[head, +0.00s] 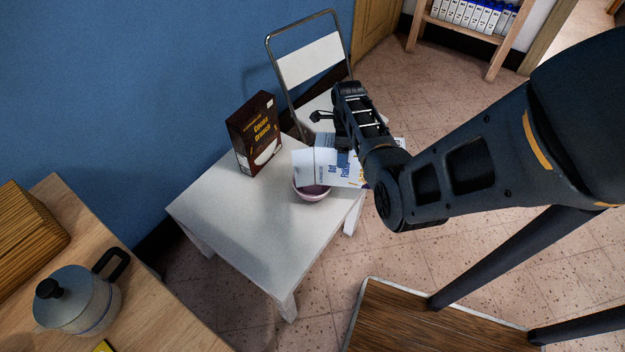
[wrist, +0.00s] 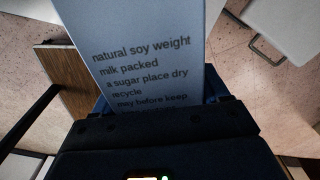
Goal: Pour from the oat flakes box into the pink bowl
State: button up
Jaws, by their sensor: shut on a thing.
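The oat flakes box (head: 346,169) is white with blue lettering and lies tipped on its side in the head view, its left end over the pink bowl (head: 312,193). My gripper (head: 338,140) is shut on the box, and the arm partly covers it. The pink bowl stands on the white table (head: 230,215), near its right edge, and the box hides part of its opening. I cannot see whether flakes are falling or lie in the bowl. In the wrist view the box's printed side panel (wrist: 145,60) fills the middle, above the dark gripper body.
A brown cocoa crunch box (head: 255,134) stands upright at the back of the white table. A folding chair (head: 309,62) is behind the table. A wooden counter with a kettle (head: 77,300) is at the lower left. The table's front left is clear.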

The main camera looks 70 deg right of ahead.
jog(key=shift+w+a+r+g+p, duration=0.15)
jog(key=shift+w+r+g+p, duration=0.5)
jog(key=shift+r, duration=0.25)
dwell(2.9)
jog(key=shift+w+a+r+g, duration=0.15)
jog(key=shift+w+g, duration=0.1)
jog(key=shift+w, duration=0.2)
dwell(2.6)
